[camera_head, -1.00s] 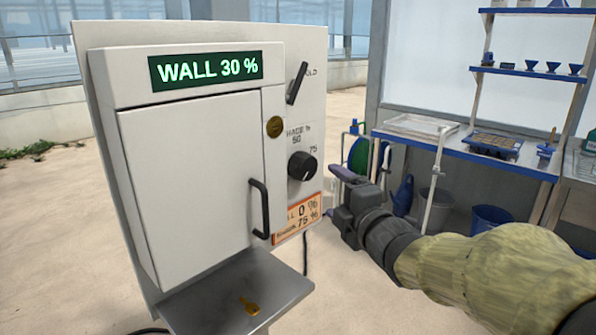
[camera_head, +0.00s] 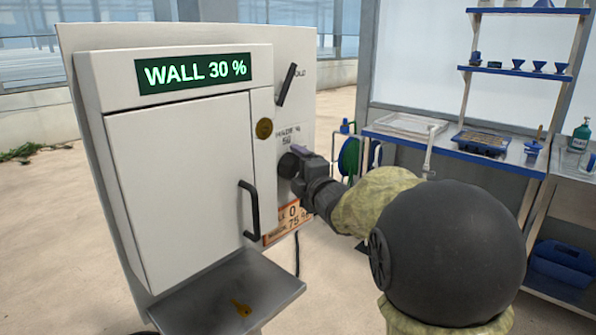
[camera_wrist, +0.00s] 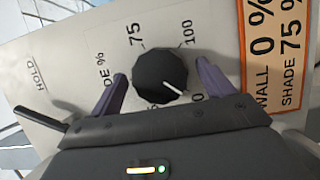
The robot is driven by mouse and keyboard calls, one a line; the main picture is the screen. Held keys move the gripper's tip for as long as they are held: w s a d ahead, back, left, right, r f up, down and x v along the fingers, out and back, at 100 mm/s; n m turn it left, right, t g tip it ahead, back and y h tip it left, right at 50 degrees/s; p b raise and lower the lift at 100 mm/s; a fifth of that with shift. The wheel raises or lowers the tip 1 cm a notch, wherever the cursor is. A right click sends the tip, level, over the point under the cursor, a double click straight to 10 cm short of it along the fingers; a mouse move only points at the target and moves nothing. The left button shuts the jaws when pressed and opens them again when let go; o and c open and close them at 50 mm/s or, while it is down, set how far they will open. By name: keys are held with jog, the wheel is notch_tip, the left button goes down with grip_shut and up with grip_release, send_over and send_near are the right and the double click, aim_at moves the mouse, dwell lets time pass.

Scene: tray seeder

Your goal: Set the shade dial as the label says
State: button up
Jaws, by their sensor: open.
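The shade dial, a round black knob (camera_wrist: 160,76) with a white pointer line, sits on the control box's side panel. In the wrist view, turned sideways, its pointer points lower right, toward a partly covered 0 mark; 75 and 100 are above it. My gripper (camera_wrist: 161,71) is open, its purple fingers on either side of the knob; I cannot tell whether they touch it. In the head view my gripper (camera_head: 298,160) covers much of the dial. The orange label (camera_wrist: 272,50) reads WALL 0 % and SHADE 75 %; it also shows in the head view (camera_head: 283,222).
The box's display (camera_head: 194,73) reads WALL 30 %. A black lever (camera_head: 286,84) marked HOLD is above the dial. The door handle (camera_head: 250,210) sticks out left of my gripper. A bench stands at right.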

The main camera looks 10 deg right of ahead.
jog(key=c, duration=1)
jog(key=shift+o, duration=0.2)
